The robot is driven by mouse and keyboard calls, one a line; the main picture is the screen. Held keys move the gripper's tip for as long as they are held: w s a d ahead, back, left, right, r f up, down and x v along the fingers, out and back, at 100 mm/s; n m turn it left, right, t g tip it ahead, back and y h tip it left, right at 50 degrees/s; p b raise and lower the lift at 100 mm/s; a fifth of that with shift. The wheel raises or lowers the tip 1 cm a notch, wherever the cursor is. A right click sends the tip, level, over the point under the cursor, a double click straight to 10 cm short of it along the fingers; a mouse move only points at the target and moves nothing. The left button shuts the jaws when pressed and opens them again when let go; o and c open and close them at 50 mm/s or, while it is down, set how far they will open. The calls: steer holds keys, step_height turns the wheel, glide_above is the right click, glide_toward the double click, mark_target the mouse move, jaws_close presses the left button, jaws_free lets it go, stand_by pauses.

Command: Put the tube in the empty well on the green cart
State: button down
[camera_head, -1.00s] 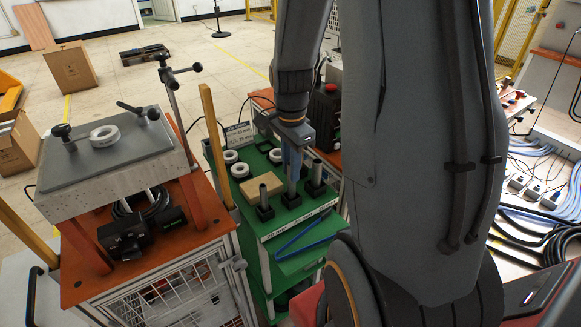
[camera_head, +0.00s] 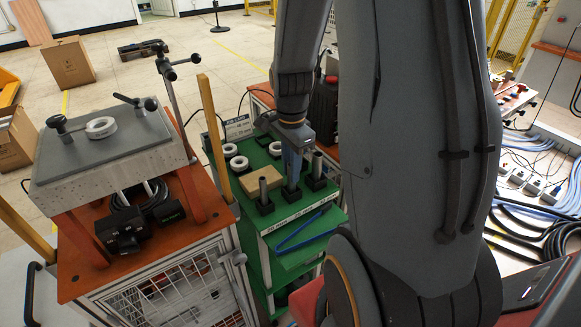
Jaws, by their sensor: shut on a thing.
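The green cart (camera_head: 262,238) stands in the middle of the camera_head view. A row of black square wells is near its front edge. The left well (camera_head: 264,208) holds an upright grey metal tube (camera_head: 263,188). The right well (camera_head: 316,183) holds another upright tube (camera_head: 317,163). My gripper (camera_head: 291,166) points down over the middle well (camera_head: 291,196), its blue fingers shut on a grey tube (camera_head: 292,182). This tube is upright and its lower end meets the middle well in the picture. I cannot tell how deep it sits.
White rings (camera_head: 239,163) and a tan block (camera_head: 258,180) lie on the cart behind the wells. A blue bar (camera_head: 300,230) lies at its front. An orange-topped bench (camera_head: 90,283) with a grey plate stand (camera_head: 105,155) is close on the left.

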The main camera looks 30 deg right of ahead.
steer(key=shift+f, duration=0.25)
steer(key=c, duration=1.5)
jaws_free()
steer(key=shift+r, duration=0.15)
steer(key=shift+r+b, duration=0.6)
steer(key=shift+r, duration=3.2)
steer(key=s+a+f+n, duration=0.1)
steer(key=s+a+n, duration=0.1)
steer(key=a+n, duration=0.2)
steer(key=s+a+f+n, duration=0.1)
steer(key=s+a+n, duration=0.2)
steer(key=n, duration=0.5)
steer(key=s+a+n+t, duration=0.1)
steer(key=s+a+n, duration=0.1)
steer(key=a+n, duration=0.3)
steer(key=shift+s+a+f+n, duration=0.3)
steer(key=shift+a+f+n, duration=0.1)
steer(key=shift+a, duration=0.05)
